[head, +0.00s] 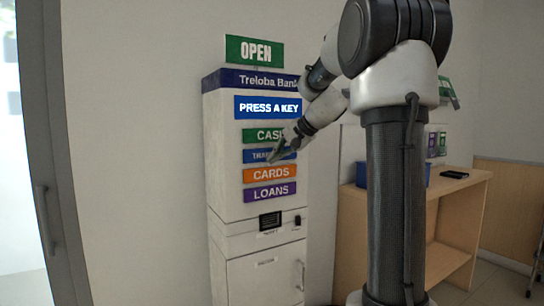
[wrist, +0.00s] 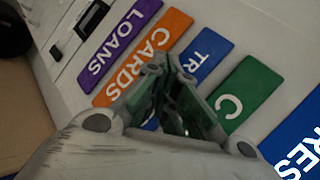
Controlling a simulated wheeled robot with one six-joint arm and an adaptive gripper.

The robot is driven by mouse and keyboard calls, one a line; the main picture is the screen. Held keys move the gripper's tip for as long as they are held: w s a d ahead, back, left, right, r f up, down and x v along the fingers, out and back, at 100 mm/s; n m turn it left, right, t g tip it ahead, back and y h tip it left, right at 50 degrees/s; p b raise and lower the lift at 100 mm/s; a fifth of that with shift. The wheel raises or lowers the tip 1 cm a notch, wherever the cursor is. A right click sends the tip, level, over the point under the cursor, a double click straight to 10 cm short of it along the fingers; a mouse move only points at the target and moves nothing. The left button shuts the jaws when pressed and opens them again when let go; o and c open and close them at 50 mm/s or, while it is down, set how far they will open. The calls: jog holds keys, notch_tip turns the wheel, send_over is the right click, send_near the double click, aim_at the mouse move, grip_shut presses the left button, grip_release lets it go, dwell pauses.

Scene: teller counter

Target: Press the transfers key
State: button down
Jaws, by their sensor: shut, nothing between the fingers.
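The blue transfers key (head: 257,156) is on the white kiosk's front, between the green cash key (head: 262,135) and the orange cards key (head: 270,174). My gripper (head: 272,158) is in front of it and hides part of its label. In the wrist view the transfers key (wrist: 201,58) shows only "TR", with its lower part behind the fingers. My gripper (wrist: 163,66) is shut and empty, its tips close to the gap between the transfers and cards keys. I cannot tell whether the tips touch the panel.
The purple loans key (head: 269,191) is below the cards key. A "PRESS A KEY" screen (head: 268,107) is above. A slot (head: 270,220) is lower on the kiosk. A wooden counter (head: 455,190) with a blue bin stands to the right.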

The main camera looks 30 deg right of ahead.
jog(key=shift+w, duration=0.1)
jog(key=shift+w, duration=0.35)
jog(key=shift+w, duration=0.45)
dwell(0.8)
jog(key=shift+s, duration=0.9)
jog(key=s, duration=0.5)
dwell(0.3)
dwell(0.6)
